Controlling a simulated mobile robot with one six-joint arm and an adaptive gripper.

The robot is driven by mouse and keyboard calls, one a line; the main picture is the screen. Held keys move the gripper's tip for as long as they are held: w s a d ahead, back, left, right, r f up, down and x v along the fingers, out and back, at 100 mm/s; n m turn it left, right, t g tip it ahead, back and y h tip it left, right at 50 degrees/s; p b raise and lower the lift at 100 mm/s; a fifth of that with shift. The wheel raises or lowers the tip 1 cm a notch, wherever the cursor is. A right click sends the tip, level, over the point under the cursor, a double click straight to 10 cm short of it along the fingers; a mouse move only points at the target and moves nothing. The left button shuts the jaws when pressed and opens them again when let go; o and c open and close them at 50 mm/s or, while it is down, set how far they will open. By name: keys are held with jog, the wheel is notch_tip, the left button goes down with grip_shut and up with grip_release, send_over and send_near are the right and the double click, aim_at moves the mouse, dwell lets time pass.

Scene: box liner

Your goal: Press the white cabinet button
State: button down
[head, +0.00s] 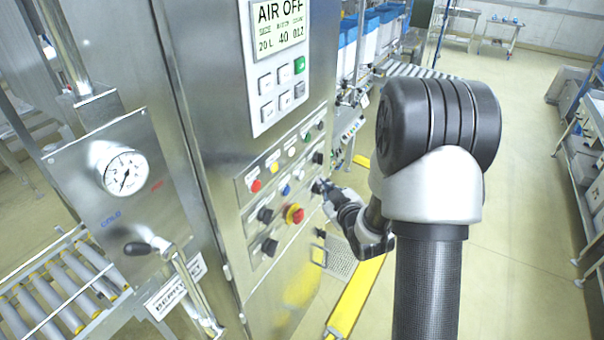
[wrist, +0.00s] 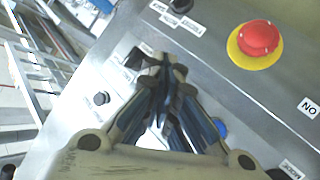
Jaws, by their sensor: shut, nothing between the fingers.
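My gripper (head: 322,187) is shut and empty, with its fingertips close to the right part of the cabinet's lower button panel. In the wrist view the closed fingertips (wrist: 165,62) point at the panel; I cannot tell whether they touch it. A small whitish button (head: 299,174) shows in the middle row of the head view, just left of the fingertips. Another pale button (head: 292,152) sits in the row above it. In the wrist view the fingers cover part of the panel, and no white button is clearly visible.
A red emergency stop (head: 294,213) with a yellow ring, a blue button (head: 286,190) and black knobs (head: 265,215) are close by. The display panel (head: 279,40) is above. A gauge and lever stand left. Open floor (head: 520,200) lies right.

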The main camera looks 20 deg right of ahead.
aim_at(301, 175)
jog(key=w+a+b, duration=0.1)
jog(key=w+a, duration=0.1)
jog(key=shift+w, duration=0.35)
jog(key=shift+w+a, duration=0.1)
jog(key=shift+a, duration=0.05)
dwell(1.2)
jog(key=shift+w+a+b, duration=0.2)
jog(key=shift+b, duration=0.3)
jog(key=shift+w+a+b, duration=0.2)
jog(key=shift+w+b, duration=0.1)
jog(key=shift+w, duration=0.05)
dwell(0.7)
jog(key=shift+s+d, duration=0.1)
jog(key=shift+s+d+b, duration=0.35)
jog(key=shift+s+b, duration=0.05)
jog(key=shift+s, duration=0.15)
